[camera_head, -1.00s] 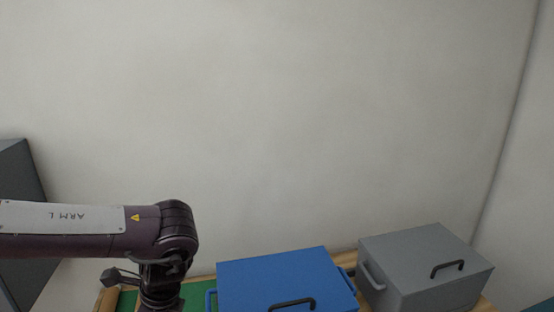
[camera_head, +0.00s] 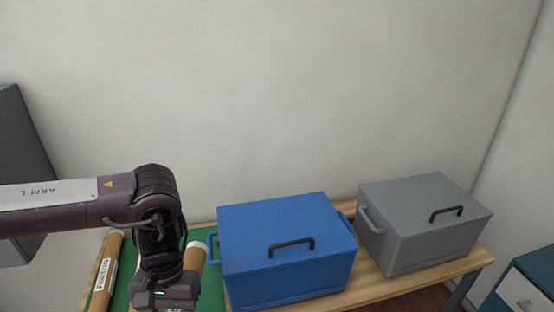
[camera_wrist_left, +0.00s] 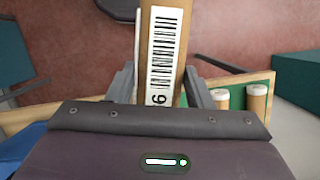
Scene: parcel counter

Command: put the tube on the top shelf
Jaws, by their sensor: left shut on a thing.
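In the left wrist view, my left gripper (camera_wrist_left: 160,88) is shut on a brown cardboard tube (camera_wrist_left: 163,25) with a white barcode label, which runs up out of the picture between the fingers. In the head view, the left wrist hangs down at the bottom edge and its fingertips are out of the picture. A brown tube with a pale end (camera_head: 195,257) shows just behind the wrist; I cannot tell whether it is the held one. Another labelled tube (camera_head: 102,272) lies at the left of the green surface. No top shelf can be made out clearly. My right gripper is not in view.
A blue box (camera_head: 285,240) and a grey box (camera_head: 420,225), both with handles, stand on the wooden counter (camera_head: 372,285). A dark grey panel (camera_head: 22,165) stands at the far left. A teal drawer unit (camera_head: 525,285) is at the lower right. Two white-capped tubes (camera_wrist_left: 257,95) show in the wrist view.

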